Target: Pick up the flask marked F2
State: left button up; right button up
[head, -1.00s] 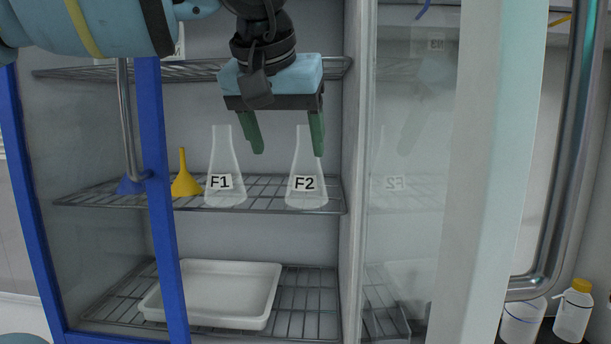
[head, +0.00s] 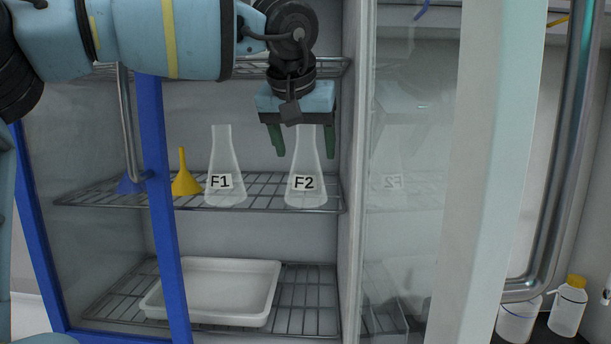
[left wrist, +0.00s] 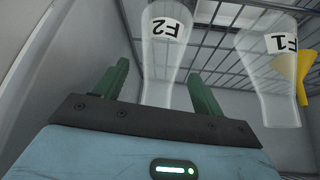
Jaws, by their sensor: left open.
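The clear conical flask marked F2 (head: 306,182) stands upright on the middle wire shelf of the cabinet. The similar flask marked F1 (head: 222,182) stands to its left. My left gripper (head: 304,150) is open with green fingers pointing down, one on each side of F2's neck in the head view. In the left wrist view the F2 flask (left wrist: 168,60) shows between the two green fingers (left wrist: 156,88), with no visible grip on it. Flask F1 (left wrist: 268,70) is off to the right there. My right gripper is not in view.
A yellow funnel (head: 184,175) and a blue funnel (head: 130,184) stand left of F1. A white tray (head: 262,318) lies on the lower shelf. The blue door frame (head: 162,210) and the glass door (head: 400,230) flank the opening. White bottles (head: 568,310) stand at far right.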

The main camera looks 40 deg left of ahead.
pick_arm(q)
jog(key=shift+w+a+f, duration=0.1)
jog(key=shift+f, duration=0.2)
jog(key=c, duration=1.4)
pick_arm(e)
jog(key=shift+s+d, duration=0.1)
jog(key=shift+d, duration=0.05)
pick_arm(q)
jog(key=shift+r, duration=0.15)
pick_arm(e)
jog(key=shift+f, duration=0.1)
